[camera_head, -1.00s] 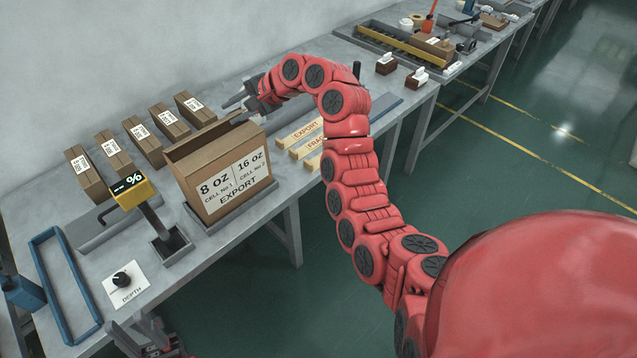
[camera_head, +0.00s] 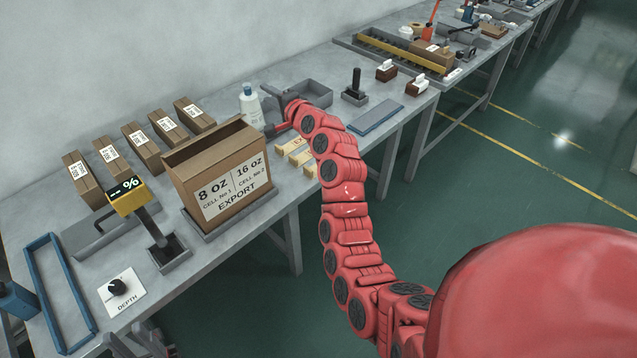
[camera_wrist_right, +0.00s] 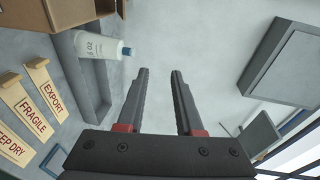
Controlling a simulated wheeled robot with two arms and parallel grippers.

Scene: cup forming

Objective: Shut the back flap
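The brown carton (camera_head: 222,180) marked 8 oz, 16 oz and EXPORT stands upright on a grey base on the table. Its top looks open, with a dark gap behind the front panel. A brown panel edge rises along the rear; I cannot tell whether this is the back flap. My right gripper (camera_head: 268,112) is to the right of the carton, beside a white bottle (camera_head: 251,106), apart from the carton. In the right wrist view its fingers (camera_wrist_right: 160,72) are apart and empty. My left gripper (camera_head: 138,342) is at the bottom edge, partly cut off, its fingers apart.
Several small cartons (camera_head: 141,145) line the wall behind the carton. A yellow percent display (camera_head: 127,195) on a post stands left of it. Wooden EXPORT and FRAGILE pieces (camera_wrist_right: 32,115) and a grey tray (camera_head: 311,94) lie to the right.

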